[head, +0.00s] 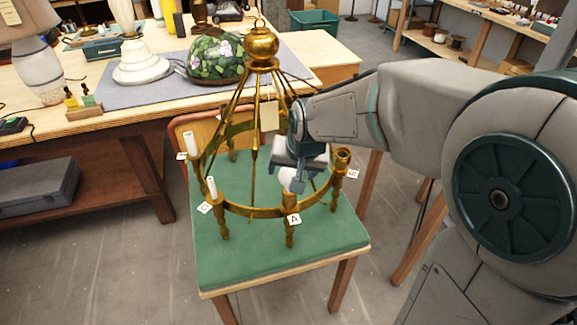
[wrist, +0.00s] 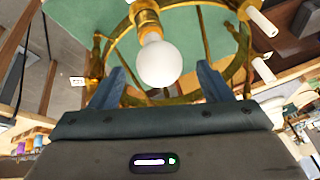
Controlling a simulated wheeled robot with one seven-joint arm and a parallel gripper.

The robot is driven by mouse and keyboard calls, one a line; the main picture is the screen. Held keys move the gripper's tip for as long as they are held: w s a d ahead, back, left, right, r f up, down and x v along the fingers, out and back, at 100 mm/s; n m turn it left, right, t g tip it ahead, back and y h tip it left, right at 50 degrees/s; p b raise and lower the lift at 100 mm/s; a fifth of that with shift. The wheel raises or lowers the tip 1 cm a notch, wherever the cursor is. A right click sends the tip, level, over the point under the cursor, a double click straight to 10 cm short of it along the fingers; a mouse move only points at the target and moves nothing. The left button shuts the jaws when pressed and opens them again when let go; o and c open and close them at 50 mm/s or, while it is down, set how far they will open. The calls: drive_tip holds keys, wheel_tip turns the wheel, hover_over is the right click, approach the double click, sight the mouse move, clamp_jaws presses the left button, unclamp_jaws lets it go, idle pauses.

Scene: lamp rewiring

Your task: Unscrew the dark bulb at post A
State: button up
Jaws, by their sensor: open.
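The brass chandelier frame (head: 264,212) stands on a green-topped table, its tag A (head: 294,219) on the near post. A white, unlit-looking bulb (head: 288,181) sits above post A, partly covered by my gripper (head: 299,182). In the wrist view the round white bulb (wrist: 160,64) is seated in a brass socket (wrist: 148,22). My open gripper (wrist: 163,78) has one blue finger on each side of the bulb, with visible gaps, so it is not gripped. The far finger is hidden in the head view.
An empty brass socket (head: 342,157) is at the right post; white sleeves stand on the left posts, one tagged C (head: 204,207). Slanting brass rods rise close to my wrist. The green tabletop (head: 225,262) is clear in front. A workbench with lamps (head: 139,58) is behind.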

drive_tip(key=x, duration=0.5)
drive_tip(key=shift+w+f, duration=0.15)
drive_tip(key=shift+f, duration=0.2)
